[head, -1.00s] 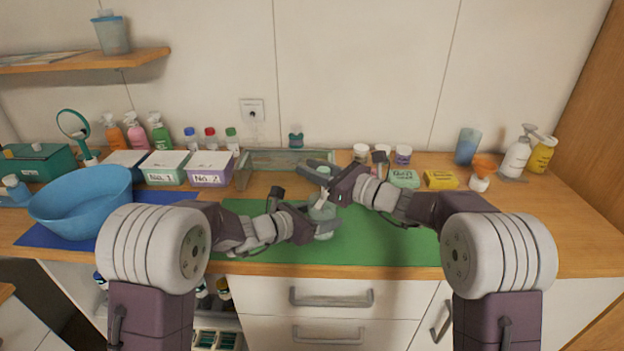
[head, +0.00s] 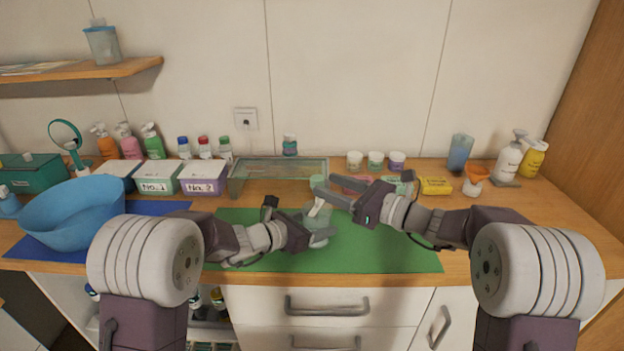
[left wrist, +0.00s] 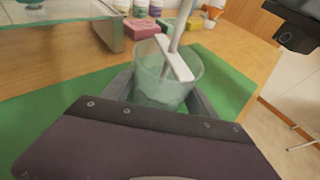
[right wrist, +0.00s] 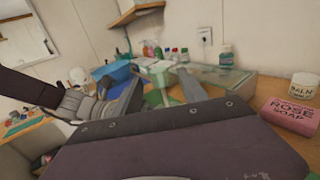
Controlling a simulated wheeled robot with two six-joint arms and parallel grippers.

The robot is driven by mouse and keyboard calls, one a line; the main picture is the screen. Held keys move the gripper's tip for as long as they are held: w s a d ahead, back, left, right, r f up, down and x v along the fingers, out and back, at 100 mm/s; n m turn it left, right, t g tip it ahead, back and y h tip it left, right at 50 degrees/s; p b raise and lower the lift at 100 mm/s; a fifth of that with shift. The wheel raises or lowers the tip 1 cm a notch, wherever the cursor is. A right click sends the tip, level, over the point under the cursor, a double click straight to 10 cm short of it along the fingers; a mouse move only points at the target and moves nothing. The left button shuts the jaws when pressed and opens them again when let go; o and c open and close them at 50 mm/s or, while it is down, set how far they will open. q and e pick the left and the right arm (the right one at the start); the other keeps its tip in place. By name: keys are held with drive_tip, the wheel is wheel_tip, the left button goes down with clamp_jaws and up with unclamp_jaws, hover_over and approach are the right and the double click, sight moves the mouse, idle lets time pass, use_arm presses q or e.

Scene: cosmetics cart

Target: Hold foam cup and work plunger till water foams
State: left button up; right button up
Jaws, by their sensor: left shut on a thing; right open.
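The clear foam cup (left wrist: 160,88) stands over the green mat, with my left gripper (left wrist: 165,98) shut around it. It also shows in the head view (head: 318,222), partly covered by my left gripper (head: 312,232). The plunger (left wrist: 170,58), with a pale rod and a flat white crossbar, stands tilted in the cup. The crossbar is at the rim. In the right wrist view the pale green plunger (right wrist: 158,84) appears between the spread fingers. Foam is not clearly visible.
A glass shelf stand (head: 278,170) is close behind the cup. A pink soap box (right wrist: 288,116), small jars (head: 375,160) and a yellow box (head: 436,186) are at the back right. A blue bowl (head: 72,212) is at left. The green mat (head: 400,250) is clear at right.

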drive_tip(key=v, duration=0.4)
drive_tip(key=shift+s+d, duration=0.15)
drive_tip(key=shift+d, duration=0.1)
drive_tip(key=shift+f, duration=0.15)
drive_tip(key=x, duration=1.2)
clamp_jaws()
drive_tip(key=shift+f, duration=0.1)
idle(0.8)
